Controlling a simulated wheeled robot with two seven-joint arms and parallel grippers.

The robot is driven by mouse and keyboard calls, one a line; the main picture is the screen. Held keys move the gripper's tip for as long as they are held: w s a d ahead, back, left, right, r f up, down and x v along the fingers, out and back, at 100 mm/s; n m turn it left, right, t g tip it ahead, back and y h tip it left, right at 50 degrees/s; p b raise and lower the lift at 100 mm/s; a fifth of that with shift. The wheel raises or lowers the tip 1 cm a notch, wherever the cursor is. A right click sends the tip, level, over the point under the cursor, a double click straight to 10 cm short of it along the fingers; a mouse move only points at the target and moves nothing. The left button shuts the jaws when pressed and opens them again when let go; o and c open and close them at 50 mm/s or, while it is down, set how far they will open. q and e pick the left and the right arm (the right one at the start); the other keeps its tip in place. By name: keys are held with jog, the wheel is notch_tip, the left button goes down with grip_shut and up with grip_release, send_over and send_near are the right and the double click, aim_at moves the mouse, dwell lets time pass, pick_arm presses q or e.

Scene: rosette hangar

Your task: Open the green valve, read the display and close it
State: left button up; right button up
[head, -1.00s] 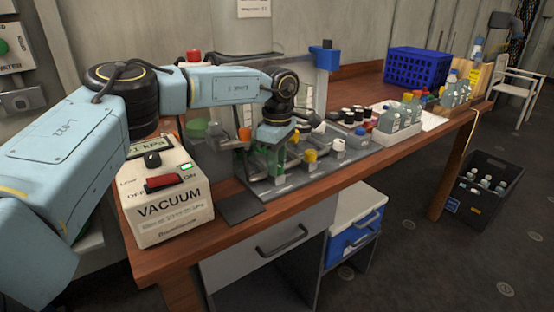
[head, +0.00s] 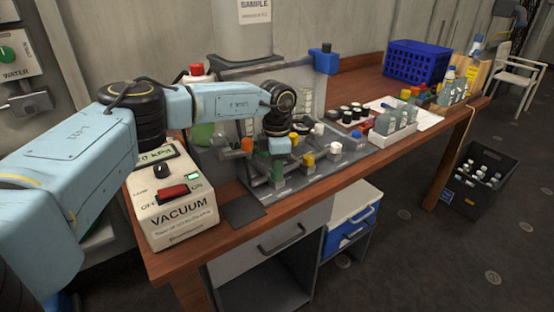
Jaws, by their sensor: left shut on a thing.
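The manifold plate (head: 330,165) on the bench carries several coloured valve caps. My left gripper (head: 277,166) points down at the plate's left part and is shut on the green valve (head: 262,160). Its jaws and wrist cover most of that valve, so the handle's angle is hard to tell. The display (head: 157,154) is on top of the cream vacuum box (head: 182,217). It is lit green and shows a number in kPa, with its left digits partly hidden by my arm. My right gripper is not in view.
An orange valve cap (head: 247,145) stands just left of my gripper, and yellow (head: 308,160) and white caps stand to its right. A bottle tray (head: 395,132) and a blue crate (head: 418,65) are farther right. The bench front (head: 340,185) is clear.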

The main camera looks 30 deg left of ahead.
pick_arm(q)
jog(key=n+p, duration=0.5)
jog(key=n, duration=0.1)
jog(key=shift+r, duration=0.15)
jog(key=n+p, duration=0.3)
jog(key=shift+n, duration=0.4)
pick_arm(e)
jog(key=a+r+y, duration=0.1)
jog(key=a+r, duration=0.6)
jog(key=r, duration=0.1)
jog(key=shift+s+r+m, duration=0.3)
pick_arm(q)
jog(key=shift+n, duration=0.3)
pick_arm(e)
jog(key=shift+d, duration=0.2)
pick_arm(q)
jog(key=o, duration=1)
jog(key=shift+c, duration=0.2)
